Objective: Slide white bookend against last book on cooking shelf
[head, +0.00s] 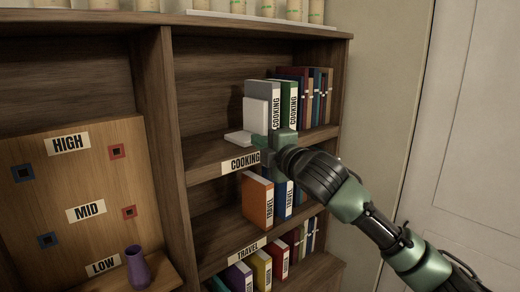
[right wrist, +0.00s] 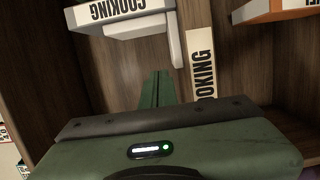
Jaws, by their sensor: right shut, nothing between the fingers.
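The white bookend (head: 256,115) stands upright on the cooking shelf (head: 205,160), its flat base (head: 238,138) reaching out to the left. Its upright plate is beside the first book, a grey cooking book (head: 262,88); I cannot tell whether they touch. A green cooking book (head: 288,92) is to its right. My right gripper (head: 276,143) is at the shelf's front edge, shut and empty, and hides the lower front of the books. In the right wrist view its fingers (right wrist: 155,88) point towards the bookend (right wrist: 135,27), apparently apart from it. My left gripper is not in view.
The shelf left of the bookend is bare. More books (head: 318,92) stand at its right end. An orange travel book (head: 257,202) stands on the shelf below. A vertical divider (head: 158,90) bounds the left. A purple vase (head: 138,268) stands lower left.

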